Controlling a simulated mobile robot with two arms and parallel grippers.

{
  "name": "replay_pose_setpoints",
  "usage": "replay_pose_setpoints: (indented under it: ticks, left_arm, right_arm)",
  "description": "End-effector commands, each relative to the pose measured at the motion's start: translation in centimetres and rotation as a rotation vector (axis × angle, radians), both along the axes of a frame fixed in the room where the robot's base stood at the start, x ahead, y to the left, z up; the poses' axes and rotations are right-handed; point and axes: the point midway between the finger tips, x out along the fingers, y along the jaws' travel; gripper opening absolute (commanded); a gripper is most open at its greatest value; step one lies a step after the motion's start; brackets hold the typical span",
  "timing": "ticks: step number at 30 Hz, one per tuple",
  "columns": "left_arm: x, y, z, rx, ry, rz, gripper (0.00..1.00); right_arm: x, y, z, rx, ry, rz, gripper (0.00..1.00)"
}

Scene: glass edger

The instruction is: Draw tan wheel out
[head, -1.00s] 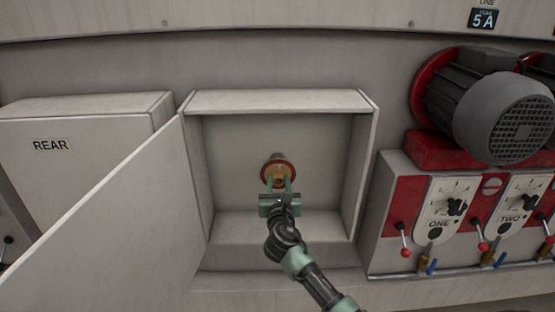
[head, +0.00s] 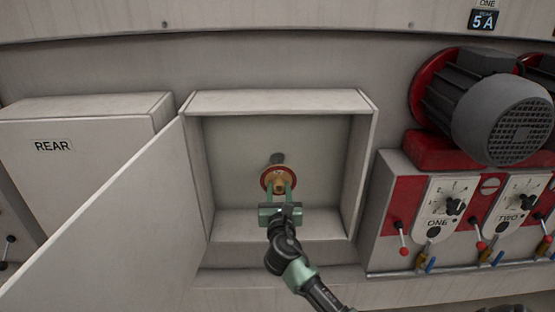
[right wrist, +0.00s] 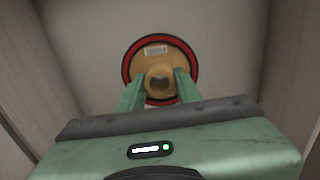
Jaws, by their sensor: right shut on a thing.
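The tan wheel (head: 278,179) has a red rim and a small pale label. It is inside the open box, in front of a grey spindle (head: 277,158) that sticks out of the back wall. In the right wrist view the wheel (right wrist: 160,60) faces me, with a round hub that has a hole in it. My right gripper (head: 279,190) is shut on the wheel's hub, one green finger on each side. The right wrist view shows the fingers (right wrist: 159,88) against the hub. Whether the wheel still touches the spindle is hidden. My left gripper is not in view.
The box (head: 280,102) has walls on all sides around the wheel. Its door (head: 120,225) stands open to the left. A REAR cover (head: 85,125) is beyond it. At right are a motor (head: 490,105) and a red and white panel (head: 400,220) with levers and knobs.

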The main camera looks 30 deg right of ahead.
Motion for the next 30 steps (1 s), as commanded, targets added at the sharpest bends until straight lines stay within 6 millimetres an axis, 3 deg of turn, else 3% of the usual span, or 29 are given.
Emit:
replay_pose_setpoints:
  ticks: [21, 30]
  left_arm:
    - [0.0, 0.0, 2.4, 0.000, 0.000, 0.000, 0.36]
    - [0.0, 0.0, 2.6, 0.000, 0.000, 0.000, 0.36]
  right_arm:
    - [-6.1, 3.8, 0.2, 0.001, -0.002, 0.001, 0.00]
    - [-7.3, 4.4, 0.2, 0.000, -0.004, -0.001, 0.00]
